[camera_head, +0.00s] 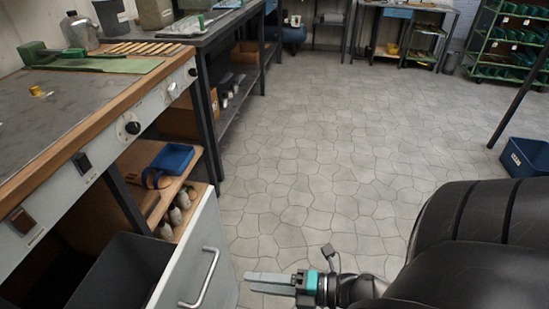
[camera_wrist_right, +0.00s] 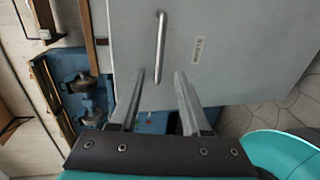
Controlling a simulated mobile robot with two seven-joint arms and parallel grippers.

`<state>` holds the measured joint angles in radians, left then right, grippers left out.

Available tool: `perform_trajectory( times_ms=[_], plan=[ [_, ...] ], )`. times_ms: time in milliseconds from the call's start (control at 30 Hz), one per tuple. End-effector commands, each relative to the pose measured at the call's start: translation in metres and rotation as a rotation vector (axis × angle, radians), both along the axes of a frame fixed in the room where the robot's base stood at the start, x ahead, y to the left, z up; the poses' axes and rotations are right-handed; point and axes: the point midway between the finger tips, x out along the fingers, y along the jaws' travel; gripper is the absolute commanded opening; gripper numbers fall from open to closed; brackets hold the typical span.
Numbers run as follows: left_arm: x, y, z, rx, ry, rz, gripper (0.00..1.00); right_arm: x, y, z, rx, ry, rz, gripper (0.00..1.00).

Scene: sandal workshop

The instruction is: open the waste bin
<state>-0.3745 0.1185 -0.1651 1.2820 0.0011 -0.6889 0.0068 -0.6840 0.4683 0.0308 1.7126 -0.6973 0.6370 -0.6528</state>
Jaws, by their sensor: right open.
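The waste bin has a pale grey front panel (camera_head: 213,255) under the workbench at lower left, with a curved metal handle (camera_head: 203,281). A dark grey bin body (camera_head: 122,272) shows behind the panel, its open top visible in front of the bench, so the bin stands at least partly pulled out. My right gripper (camera_head: 249,281) is open and empty, pointing left towards the panel, a little short of the handle. In the right wrist view, the handle (camera_wrist_right: 161,48) lies ahead of the spread fingers (camera_wrist_right: 160,74), roughly between their tips. My left gripper is out of view.
The workbench (camera_head: 75,108) runs along the left, with an open shelf holding a blue tray (camera_head: 173,158) and several shoe forms (camera_head: 178,212). A blue crate (camera_head: 527,157) stands at right. The tiled floor (camera_head: 320,130) in the middle is clear.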

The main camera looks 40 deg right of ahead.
Motion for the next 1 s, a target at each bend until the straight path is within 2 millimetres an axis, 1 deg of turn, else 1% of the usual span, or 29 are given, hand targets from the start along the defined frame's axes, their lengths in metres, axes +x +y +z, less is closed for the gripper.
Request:
perform_trajectory(
  times_ms=[33, 100, 300, 867, 967, 1000],
  plan=[
    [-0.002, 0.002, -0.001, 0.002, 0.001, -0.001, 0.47, -0.007, -0.005, 0.002, -0.001, 0.003, -0.001, 0.47],
    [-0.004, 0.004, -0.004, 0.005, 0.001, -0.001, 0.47, -0.013, -0.01, 0.004, -0.001, 0.002, -0.001, 0.47],
    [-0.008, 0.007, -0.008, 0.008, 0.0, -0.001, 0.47, -0.023, -0.017, 0.006, 0.0, 0.0, -0.001, 0.47],
    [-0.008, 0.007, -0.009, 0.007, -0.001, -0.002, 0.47, -0.023, -0.017, 0.006, 0.0, 0.0, 0.0, 0.47],
    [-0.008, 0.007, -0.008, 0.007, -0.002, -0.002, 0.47, -0.022, -0.02, 0.002, 0.011, 0.017, -0.022, 0.47],
    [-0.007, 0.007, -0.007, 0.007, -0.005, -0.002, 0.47, -0.02, -0.023, -0.003, 0.024, 0.038, -0.049, 0.47]
  ],
)
